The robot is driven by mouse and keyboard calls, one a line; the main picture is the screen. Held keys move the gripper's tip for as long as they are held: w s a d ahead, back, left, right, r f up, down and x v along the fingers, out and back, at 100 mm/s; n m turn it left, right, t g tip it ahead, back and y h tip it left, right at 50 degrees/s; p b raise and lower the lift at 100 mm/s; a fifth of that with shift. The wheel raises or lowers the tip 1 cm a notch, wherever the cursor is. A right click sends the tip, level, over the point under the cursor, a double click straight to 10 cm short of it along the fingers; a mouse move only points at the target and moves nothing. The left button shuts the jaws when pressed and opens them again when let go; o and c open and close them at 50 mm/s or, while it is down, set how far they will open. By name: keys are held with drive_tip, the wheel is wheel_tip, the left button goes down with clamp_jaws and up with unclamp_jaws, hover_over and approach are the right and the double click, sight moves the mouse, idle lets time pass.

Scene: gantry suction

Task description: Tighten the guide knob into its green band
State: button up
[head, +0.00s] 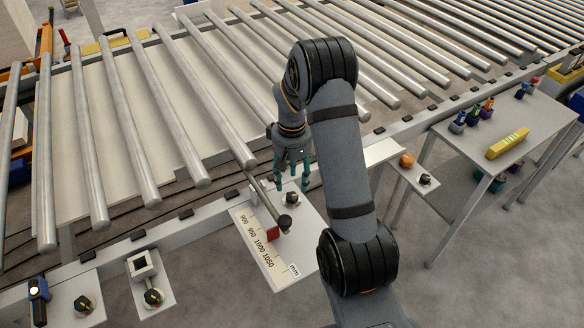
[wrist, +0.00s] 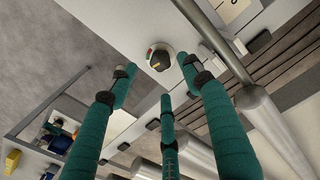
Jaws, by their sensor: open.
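The guide knob (head: 291,199) is a small black dial on a white plate beside the mm scale. In the wrist view the knob (wrist: 159,60) has a black cap with a yellow mark, on a pale base with green and red bands. The yellow mark points down in that view; I cannot tell clearly which band it meets. My gripper (head: 293,172) points down just above the knob. Its teal fingers (wrist: 160,78) are spread and empty, and the knob appears beyond the fingertips, between the two outer ones. No contact is visible.
A guide rod with a black ball end (head: 285,222) and a red pointer (head: 272,233) lies close to the knob, over the mm scale (head: 262,247). Conveyor rollers (head: 205,90) run behind. Other knobs (head: 153,298) sit front left. A side table (head: 510,125) stands right.

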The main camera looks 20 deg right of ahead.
sight(292, 196)
drive_tip(key=shift+r, duration=2.8)
